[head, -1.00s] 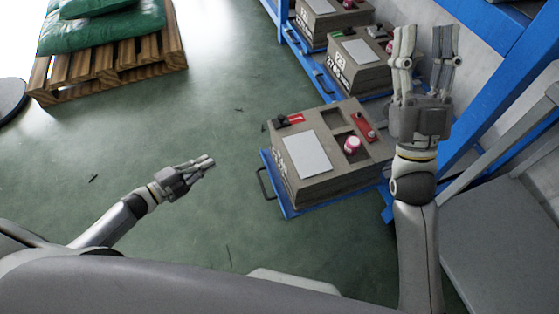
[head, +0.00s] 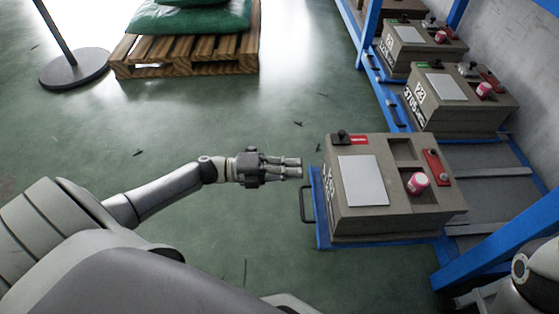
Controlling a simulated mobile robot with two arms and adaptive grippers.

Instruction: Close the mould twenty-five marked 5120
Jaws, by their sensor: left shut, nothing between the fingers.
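The nearest mould (head: 375,222) is a grey-brown box on a pulled-out blue tray (head: 323,238) with a black handle. White digits on its left side are too slanted to read surely. Its top carries a pale plate (head: 363,181), a black knob by a red tag, open recesses, a pink-red knob (head: 417,182) and a red strip (head: 436,167). I cannot tell whether it is fully shut. My left gripper (head: 299,168) is shut and empty, just left of the mould and apart from it in the picture. My right gripper is out of view.
Two similar moulds (head: 463,112) (head: 420,53) stand further back on the blue rack (head: 457,275); the nearer seems marked 23. A wooden pallet (head: 190,55) with green sacks (head: 185,18) and a round stand base (head: 74,70) are at the back left.

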